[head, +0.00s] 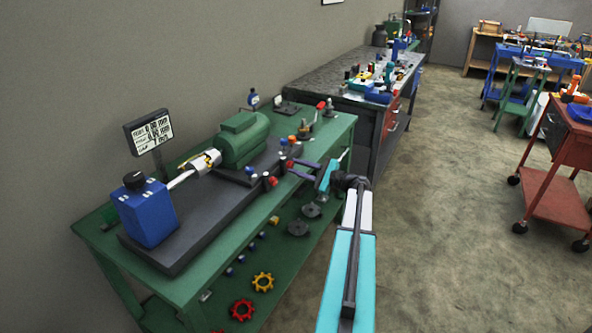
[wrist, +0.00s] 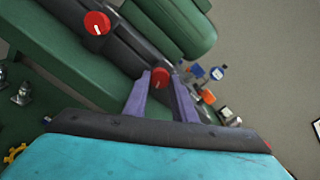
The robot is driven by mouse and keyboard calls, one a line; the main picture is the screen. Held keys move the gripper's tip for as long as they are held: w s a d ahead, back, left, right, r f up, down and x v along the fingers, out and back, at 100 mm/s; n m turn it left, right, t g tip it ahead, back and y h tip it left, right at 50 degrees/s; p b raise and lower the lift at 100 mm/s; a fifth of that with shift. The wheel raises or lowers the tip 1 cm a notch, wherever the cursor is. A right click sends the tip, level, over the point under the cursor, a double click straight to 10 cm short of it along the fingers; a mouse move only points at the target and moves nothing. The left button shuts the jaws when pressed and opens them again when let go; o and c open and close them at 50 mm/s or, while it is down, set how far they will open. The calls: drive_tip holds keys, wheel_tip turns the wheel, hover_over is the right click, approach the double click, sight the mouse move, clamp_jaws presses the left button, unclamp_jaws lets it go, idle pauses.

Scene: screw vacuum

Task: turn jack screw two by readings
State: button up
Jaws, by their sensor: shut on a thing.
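My gripper (head: 292,168) reaches over the front of the green bench from the right. In the wrist view its two purple fingers (wrist: 159,82) are shut on a red knob (wrist: 160,77) with a white mark, a jack screw on the dark base. A second red knob (wrist: 97,22) with a white pointer line stands apart at upper left; it also shows in the head view (head: 270,181). A readout screen (head: 153,132) on a post shows several lines in mm, too small to read surely. The green motor (head: 243,138) sits on the dark base (head: 190,238), behind the knobs.
A blue box (head: 148,212) with a black dial stands at the base's left end, joined to the motor by a shaft and coupling. Gears and discs lie on the lower shelf (head: 265,283). A dark workbench (head: 345,80) stands behind.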

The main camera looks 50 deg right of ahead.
drive_tip(key=o, duration=1)
drive_tip(key=shift+a+f, duration=0.1)
drive_tip(key=shift+a, duration=0.05)
drive_tip(key=shift+o, duration=0.2)
drive_tip(key=shift+s, duration=0.1)
drive_tip(key=b+v, duration=0.1)
drive_tip(key=v, duration=1.2)
drive_tip(key=shift+s+b, duration=0.4)
